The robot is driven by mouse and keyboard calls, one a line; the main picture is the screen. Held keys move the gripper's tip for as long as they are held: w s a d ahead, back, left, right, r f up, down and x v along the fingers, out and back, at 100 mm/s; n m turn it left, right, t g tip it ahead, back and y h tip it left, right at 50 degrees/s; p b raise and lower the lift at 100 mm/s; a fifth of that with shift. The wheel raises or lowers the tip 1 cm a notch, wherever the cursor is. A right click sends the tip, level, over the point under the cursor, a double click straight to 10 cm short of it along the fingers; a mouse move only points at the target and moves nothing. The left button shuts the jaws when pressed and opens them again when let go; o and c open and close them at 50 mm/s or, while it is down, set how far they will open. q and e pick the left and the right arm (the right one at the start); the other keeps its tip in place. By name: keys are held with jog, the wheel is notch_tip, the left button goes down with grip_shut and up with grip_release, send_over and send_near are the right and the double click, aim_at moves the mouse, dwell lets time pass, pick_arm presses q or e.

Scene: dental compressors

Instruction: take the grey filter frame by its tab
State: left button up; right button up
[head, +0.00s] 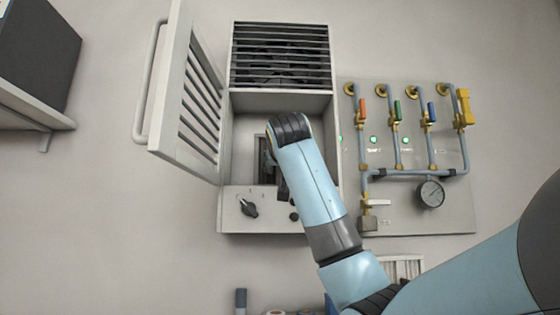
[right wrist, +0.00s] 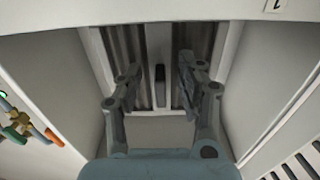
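The filter frame (right wrist: 160,38), a light grey bar between dark upright pleats, sits in the back of the open cabinet in the right wrist view. Its dark upright tab (right wrist: 160,76) is in the middle. My right gripper (right wrist: 158,70) is open, with one finger on each side of the tab and a gap on both sides. In the head view my right arm reaches into the cabinet and hides most of the frame and the right gripper. A little of the dark recess (head: 266,174) shows beside the wrist. My left gripper is not in view.
The louvred door (head: 187,105) stands open at the cabinet's left. A fan grille (head: 281,55) is above the opening and a panel with a dark knob (head: 249,207) below. A pipe panel (head: 410,200) with coloured valves and a gauge (head: 431,193) is at the right.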

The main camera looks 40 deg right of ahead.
grip_shut()
dwell(0.4)
